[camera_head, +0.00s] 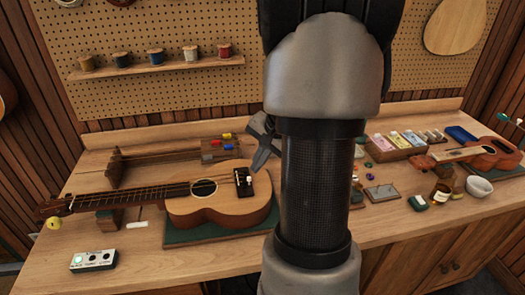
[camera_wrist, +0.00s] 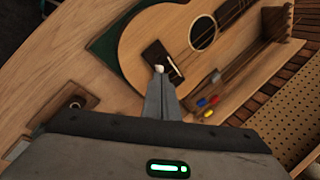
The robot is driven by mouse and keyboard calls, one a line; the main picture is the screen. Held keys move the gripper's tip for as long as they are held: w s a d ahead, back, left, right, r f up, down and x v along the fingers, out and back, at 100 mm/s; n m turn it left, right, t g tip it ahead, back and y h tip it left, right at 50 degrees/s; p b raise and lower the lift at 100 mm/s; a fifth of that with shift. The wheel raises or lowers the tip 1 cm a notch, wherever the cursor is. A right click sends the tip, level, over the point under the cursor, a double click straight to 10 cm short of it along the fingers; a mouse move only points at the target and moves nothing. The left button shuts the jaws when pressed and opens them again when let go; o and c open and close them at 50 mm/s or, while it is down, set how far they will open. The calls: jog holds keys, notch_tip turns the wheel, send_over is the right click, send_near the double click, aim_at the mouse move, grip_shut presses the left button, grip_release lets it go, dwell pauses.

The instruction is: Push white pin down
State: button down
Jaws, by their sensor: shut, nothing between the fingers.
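The ukulele (camera_head: 222,207) lies face up on a green mat on the workbench, its neck pointing left. A dark bridge (camera_head: 241,188) is on its body, and it also shows in the wrist view (camera_wrist: 150,55). A small white pin (camera_head: 249,180) stands at the bridge; it also shows in the wrist view (camera_wrist: 158,69). My gripper (camera_head: 256,170) is shut and empty, pointing down at the bridge. In the wrist view its fingertips (camera_wrist: 162,76) appear right beside the white pin. I cannot tell whether they touch it.
Red, yellow and blue pieces (camera_head: 222,140) lie in a tray behind the ukulele. A white box with a green light (camera_head: 93,261) stands front left. A second ukulele (camera_head: 480,155), a white bowl (camera_head: 479,187) and small containers are at right. Thread spools line a wall shelf (camera_head: 160,68).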

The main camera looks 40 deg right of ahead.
aim_at(250, 178)
jog(key=shift+x, duration=1.95)
